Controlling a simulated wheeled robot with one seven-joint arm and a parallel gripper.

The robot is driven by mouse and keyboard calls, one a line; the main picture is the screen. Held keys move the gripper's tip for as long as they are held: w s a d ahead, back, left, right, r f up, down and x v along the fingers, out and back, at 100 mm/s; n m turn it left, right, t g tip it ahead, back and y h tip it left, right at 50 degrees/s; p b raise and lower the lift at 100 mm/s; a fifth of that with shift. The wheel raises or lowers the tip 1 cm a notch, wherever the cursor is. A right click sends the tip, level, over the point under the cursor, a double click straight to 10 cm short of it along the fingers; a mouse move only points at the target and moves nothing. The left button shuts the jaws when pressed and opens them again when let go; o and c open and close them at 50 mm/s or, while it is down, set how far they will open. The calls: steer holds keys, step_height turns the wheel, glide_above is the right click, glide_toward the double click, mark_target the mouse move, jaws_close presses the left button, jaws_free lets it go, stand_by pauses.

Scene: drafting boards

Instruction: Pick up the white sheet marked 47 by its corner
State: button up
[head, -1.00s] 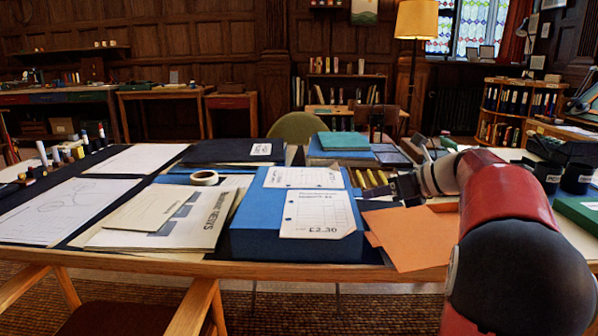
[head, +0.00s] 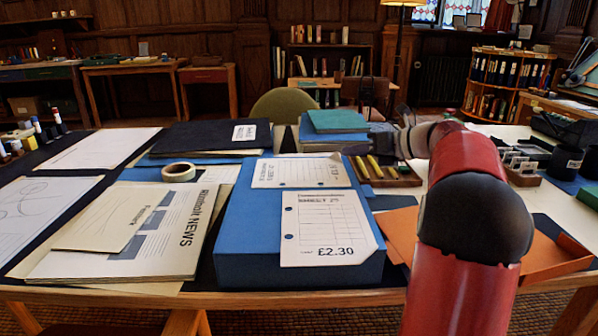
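Two white printed sheets lie on a blue box (head: 235,215) at the front middle of the desk. The front sheet (head: 325,225) has a grid, two punched holes and "£2.30"; it lies over the box's front edge. The back sheet (head: 298,171) lies further in on the box's top, its print too small to read. I cannot make out a 47 on either. My arm reaches in from the right, and my gripper (head: 382,140) is behind and right of the box, apart from both sheets. Its fingers are small and dark, so I cannot tell if they are open.
A newspaper stack (head: 120,232) lies left of the box, with a tape roll (head: 179,172) behind it. An orange folder (head: 398,232) lies to the right, partly behind my arm. A wooden pencil tray (head: 402,178) and teal books (head: 336,121) stand behind.

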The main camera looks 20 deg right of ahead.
mark_target(342, 162)
steer(key=shift+x, duration=1.95)
steer(key=shift+f, duration=0.1)
jaws_close()
